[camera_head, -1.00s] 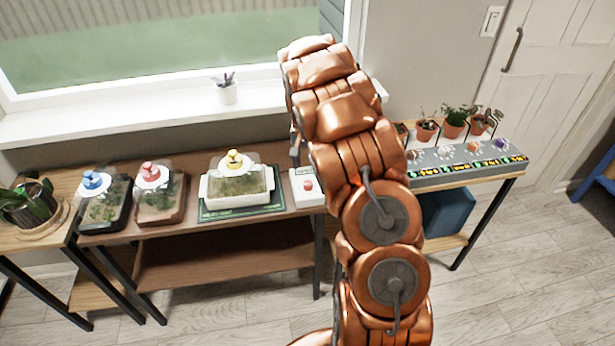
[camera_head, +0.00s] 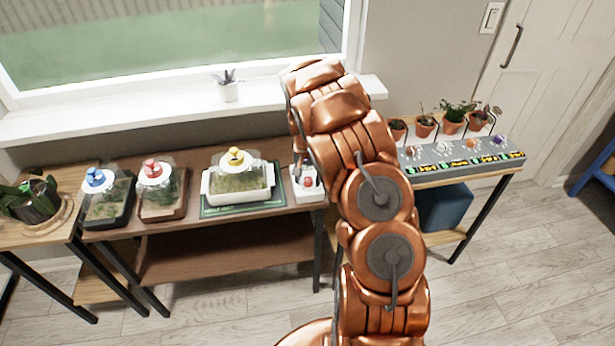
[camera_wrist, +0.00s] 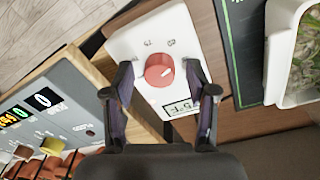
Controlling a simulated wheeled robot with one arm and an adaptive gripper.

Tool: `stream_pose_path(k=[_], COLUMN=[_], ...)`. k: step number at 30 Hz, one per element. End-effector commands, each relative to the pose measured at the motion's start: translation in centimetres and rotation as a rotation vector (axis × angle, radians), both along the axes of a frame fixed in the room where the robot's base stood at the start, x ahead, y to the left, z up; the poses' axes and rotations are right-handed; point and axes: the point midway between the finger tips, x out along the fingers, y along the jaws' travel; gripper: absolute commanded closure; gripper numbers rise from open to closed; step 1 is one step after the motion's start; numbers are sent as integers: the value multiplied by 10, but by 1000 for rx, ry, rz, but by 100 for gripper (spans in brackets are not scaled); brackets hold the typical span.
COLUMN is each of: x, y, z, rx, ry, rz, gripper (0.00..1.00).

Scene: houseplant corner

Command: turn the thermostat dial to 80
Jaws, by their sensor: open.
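The thermostat is a white box with a red dial (camera_wrist: 160,70), seen in the wrist view between and just beyond my fingertips. Labels are printed around the dial, but I cannot read them clearly. In the head view the white thermostat box (camera_head: 300,196) stands at the right end of the brown table, with the red dial (camera_head: 308,182) partly beside my arm. My gripper (camera_wrist: 161,97) is open, with one finger on each side of the dial and apart from it. In the head view my arm hides the gripper.
A white-tray terrarium (camera_head: 240,194) stands left of the thermostat, with two darker terrariums (camera_head: 105,213) further left. A grey control panel (camera_head: 462,170) with several knobs and potted plants behind it stands on the right table. A plant pot (camera_head: 228,92) is on the windowsill.

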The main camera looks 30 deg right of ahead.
Motion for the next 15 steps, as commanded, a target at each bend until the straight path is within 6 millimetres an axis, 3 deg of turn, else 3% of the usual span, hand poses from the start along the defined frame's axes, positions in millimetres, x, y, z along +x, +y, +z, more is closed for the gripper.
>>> stream_pose_path(k=[3,15], x=[0,0], y=[0,0], z=[0,0], rx=[0,0], ry=[0,0], rz=[0,0], gripper=[45,87])
